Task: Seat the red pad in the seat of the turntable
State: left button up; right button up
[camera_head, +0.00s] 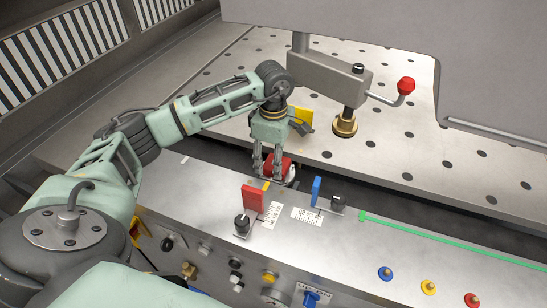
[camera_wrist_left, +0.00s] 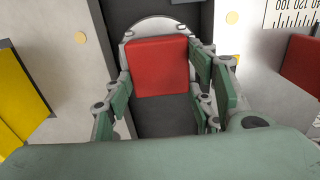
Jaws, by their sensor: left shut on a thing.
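My left gripper (camera_head: 269,172) points down over the gap between the front console and the perforated table. It is shut on the red pad (camera_head: 282,166), which shows behind and between the fingers. In the left wrist view the red pad (camera_wrist_left: 158,66) is a square block with green-and-grey finger links on both sides. A pale round-edged part (camera_wrist_left: 158,23), which looks like the turntable, shows just beyond the pad; a bit of its pale edge (camera_head: 292,174) shows beside the fingers in the head view. The seat is hidden, and I cannot tell whether the pad touches it. My right gripper is not in view.
A red block (camera_head: 254,198) and a blue tab (camera_head: 316,190) stand with scales on the console close by. A clamp post with a red-knobbed lever (camera_head: 405,86) rises from the table. A yellow part (camera_head: 301,115) is behind the gripper.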

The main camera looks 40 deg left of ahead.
pick_arm(q)
jog(key=shift+f+b, duration=0.4)
dwell(0.6)
jog(key=o, duration=1.3)
notch_tip(320, 180, up, 12)
dwell(0.3)
